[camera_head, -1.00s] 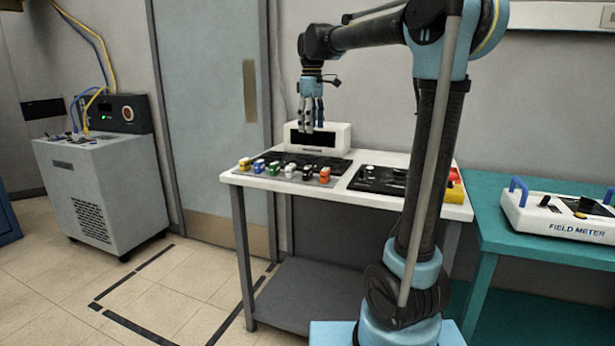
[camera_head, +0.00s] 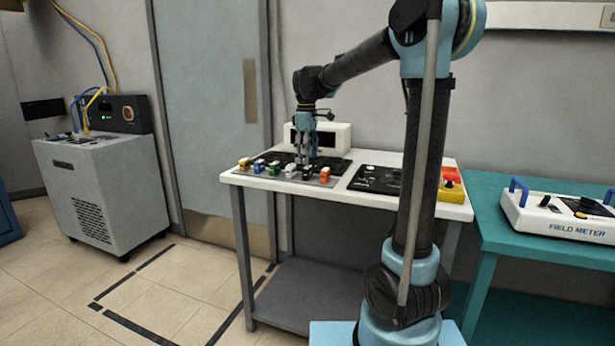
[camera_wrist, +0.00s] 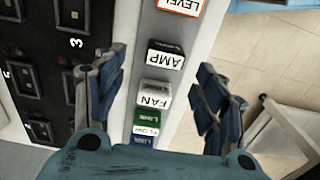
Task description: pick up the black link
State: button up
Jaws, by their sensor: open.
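The black link (camera_head: 307,172), with a white face reading AMP in the wrist view (camera_wrist: 166,57), sits in a row of coloured links along the front strip of the white table. My gripper (camera_head: 306,160) points down over the row near it, fingers apart and empty. In the wrist view my gripper (camera_wrist: 164,68) has one finger on each side of the row, with the black link between and near the tips. Whether the fingers have reached its height is hard to tell.
The white FAN link (camera_wrist: 154,95) and the orange LEVEL link (camera_wrist: 180,5) flank the black one closely. A black socket panel (camera_wrist: 40,75) lies left of the row in the wrist view. A white box (camera_head: 330,136) stands behind on the table (camera_head: 345,197).

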aim_at(308, 167)
jog(key=shift+s+d+f, duration=0.1)
jog(key=shift+s+f, duration=0.05)
jog(key=shift+f, duration=1.3)
jog(key=shift+s+d+f, duration=0.1)
jog(key=shift+s+f, duration=0.05)
jog(key=shift+f, duration=1.25)
jog(key=c, duration=1.2)
